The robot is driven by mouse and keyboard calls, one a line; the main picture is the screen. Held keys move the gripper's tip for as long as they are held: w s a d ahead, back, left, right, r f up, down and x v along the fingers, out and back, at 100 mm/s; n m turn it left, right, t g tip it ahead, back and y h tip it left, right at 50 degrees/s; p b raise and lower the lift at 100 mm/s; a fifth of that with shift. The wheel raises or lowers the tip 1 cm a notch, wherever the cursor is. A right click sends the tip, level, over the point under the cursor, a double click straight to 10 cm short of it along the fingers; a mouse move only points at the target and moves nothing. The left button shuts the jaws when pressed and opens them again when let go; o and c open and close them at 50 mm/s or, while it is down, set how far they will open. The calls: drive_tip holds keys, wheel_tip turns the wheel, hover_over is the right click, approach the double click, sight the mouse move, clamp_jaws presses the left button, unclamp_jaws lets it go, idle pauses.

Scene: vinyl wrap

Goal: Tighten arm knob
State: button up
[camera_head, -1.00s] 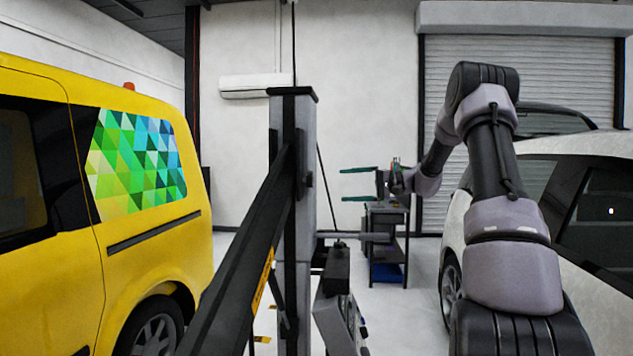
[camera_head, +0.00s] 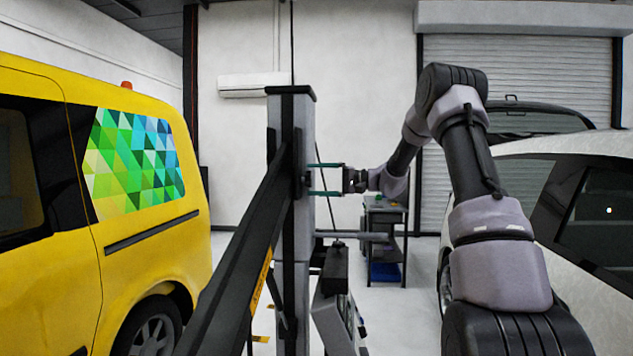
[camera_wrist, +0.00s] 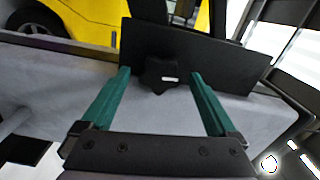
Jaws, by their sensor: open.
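The arm knob (camera_wrist: 165,76) is a dark star-shaped knob with a small white mark. In the wrist view it sits at the middle, against a dark plate (camera_wrist: 215,62) on the grey column. My gripper (camera_wrist: 160,75) has two green fingers, open, one on each side of the knob with a gap to both. The fingers are not closed on it. In the head view my gripper (camera_head: 314,179) points left at the grey column (camera_head: 307,230), its tips at the column's right side. The knob cannot be made out clearly there.
A black diagonal arm (camera_head: 235,265) runs from the column toward the front. A yellow van (camera_head: 50,235) stands at left and a white car (camera_head: 560,200) at right. A tool cart (camera_head: 388,215) stands behind my gripper. A grey box-like unit (camera_head: 333,310) hangs below.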

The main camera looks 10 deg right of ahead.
drive_tip(key=c, duration=1.3)
drive_tip(key=shift+m, duration=1.5)
drive_tip(key=shift+c, duration=0.3)
drive_tip(key=o, duration=1.4)
drive_tip(key=shift+c, duration=0.2)
drive_tip(key=v, duration=1)
drive_tip(key=shift+s+d, duration=0.15)
drive_tip(key=shift+d, duration=0.2)
